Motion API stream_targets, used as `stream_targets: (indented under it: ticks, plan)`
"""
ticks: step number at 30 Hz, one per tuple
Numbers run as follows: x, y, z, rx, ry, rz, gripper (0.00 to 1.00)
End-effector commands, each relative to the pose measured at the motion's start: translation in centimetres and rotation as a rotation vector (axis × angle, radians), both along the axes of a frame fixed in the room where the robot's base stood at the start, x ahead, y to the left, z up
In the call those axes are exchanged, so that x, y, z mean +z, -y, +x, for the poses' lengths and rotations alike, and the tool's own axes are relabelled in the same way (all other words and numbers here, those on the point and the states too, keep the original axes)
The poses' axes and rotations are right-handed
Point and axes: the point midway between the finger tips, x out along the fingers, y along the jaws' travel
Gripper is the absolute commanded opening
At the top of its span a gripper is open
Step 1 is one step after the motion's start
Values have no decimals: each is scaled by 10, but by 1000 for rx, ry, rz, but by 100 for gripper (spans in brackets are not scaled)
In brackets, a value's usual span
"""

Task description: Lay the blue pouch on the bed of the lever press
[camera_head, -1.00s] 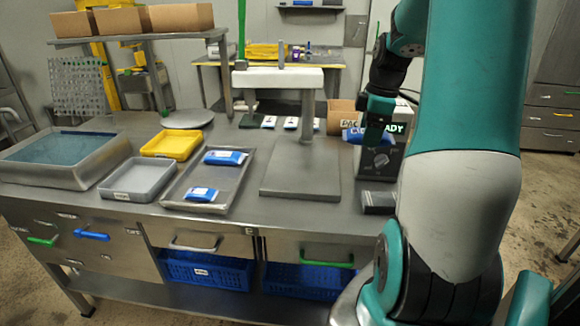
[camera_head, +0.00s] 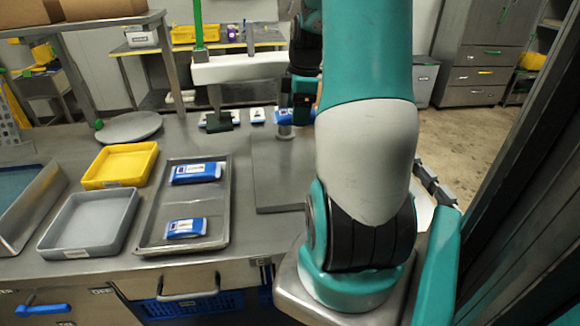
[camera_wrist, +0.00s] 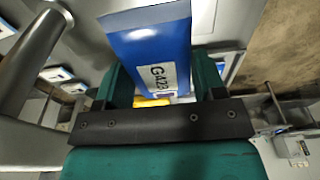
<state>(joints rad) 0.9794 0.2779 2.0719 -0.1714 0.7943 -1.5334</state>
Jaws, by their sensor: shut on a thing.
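My gripper (camera_head: 302,98) is shut on a blue pouch (camera_wrist: 152,45). In the wrist view the pouch stands out between the two fingers, with a white label partly readable. In the head view the held pouch (camera_head: 284,116) shows beside the lever press post, above bench level. The lever press has a white top beam (camera_head: 238,68), a green handle (camera_head: 198,25) and a flat grey bed (camera_head: 268,182). The bed's visible part is bare, and my arm hides its right side. I cannot tell whether the pouch is directly over the bed.
A metal tray (camera_head: 147,232) left of the press holds two blue pouches (camera_head: 197,172). Beside it are a yellow tray (camera_head: 119,184) and a grey tray (camera_head: 88,250). A round plate (camera_head: 130,127) and several small packs (camera_head: 257,115) lie farther back.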

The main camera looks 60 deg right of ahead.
Motion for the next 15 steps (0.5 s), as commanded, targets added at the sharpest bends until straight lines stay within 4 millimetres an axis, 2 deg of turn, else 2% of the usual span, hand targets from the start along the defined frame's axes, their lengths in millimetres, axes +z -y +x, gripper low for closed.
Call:
stream_targets:
  ticks: [1, 9, 15]
  plan:
    - [-16, -1, 0, 1, -5, 8, 38]
    - [-91, -1, -1, 1, -4, 7, 38]
    - [-123, 1, -1, -2, -1, 3, 38]
